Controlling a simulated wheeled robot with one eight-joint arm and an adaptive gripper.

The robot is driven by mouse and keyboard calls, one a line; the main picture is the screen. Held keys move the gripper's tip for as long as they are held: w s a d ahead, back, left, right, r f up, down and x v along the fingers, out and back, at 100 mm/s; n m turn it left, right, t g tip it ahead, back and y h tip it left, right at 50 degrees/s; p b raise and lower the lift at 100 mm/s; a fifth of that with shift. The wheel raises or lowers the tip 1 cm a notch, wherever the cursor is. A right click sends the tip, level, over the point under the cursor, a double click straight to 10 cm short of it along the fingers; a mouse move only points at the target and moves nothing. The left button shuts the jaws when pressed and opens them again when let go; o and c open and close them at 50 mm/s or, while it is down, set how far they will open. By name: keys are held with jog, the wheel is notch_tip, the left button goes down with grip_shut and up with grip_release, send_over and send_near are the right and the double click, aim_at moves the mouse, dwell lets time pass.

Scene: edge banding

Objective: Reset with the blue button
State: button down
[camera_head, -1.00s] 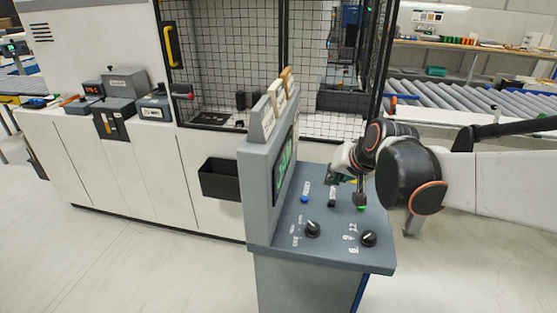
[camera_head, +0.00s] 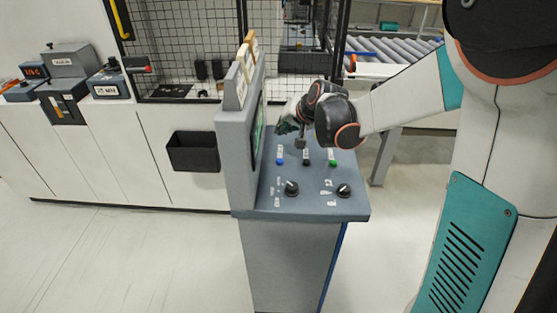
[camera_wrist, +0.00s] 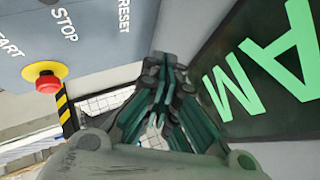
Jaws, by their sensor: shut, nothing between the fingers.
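The blue button (camera_head: 279,161) is at the left of a row on the grey console (camera_head: 262,204). A black button (camera_head: 306,162) and a green button (camera_head: 333,162) sit to its right. My gripper (camera_head: 284,127) is above and behind the row, near the screen side, apart from the blue button. In the wrist view its teal-and-grey fingers (camera_wrist: 165,65) are shut and empty. The RESET label (camera_wrist: 124,15) shows left of the fingertips, at the top; the blue button itself is out of that view.
The upright screen (camera_wrist: 265,75) with green letters is close at the right of my gripper. A red emergency button (camera_wrist: 46,84) with a yellow ring is at the left. Two black knobs (camera_head: 291,188) (camera_head: 343,190) sit at the console's front. A mesh cage (camera_head: 220,45) stands behind.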

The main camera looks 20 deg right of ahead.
aim_at(282, 160)
jog(key=shift+f, duration=0.15)
notch_tip(282, 160, down, 8)
jog(key=b, duration=0.6)
jog(key=shift+f, duration=0.25)
jog(key=shift+f+b, duration=0.15)
jog(key=shift+b, duration=0.15)
dwell(0.8)
jog(key=shift+f, duration=0.3)
jog(key=shift+f+b, duration=0.45)
jog(key=shift+b, duration=0.1)
dwell(0.7)
jog(key=shift+r, duration=0.15)
jog(key=shift+r+p, duration=0.6)
jog(key=shift+r, duration=0.15)
jog(key=shift+r, duration=0.15)
jog(key=shift+r+p, duration=1.75)
jog(key=shift+r, duration=0.65)
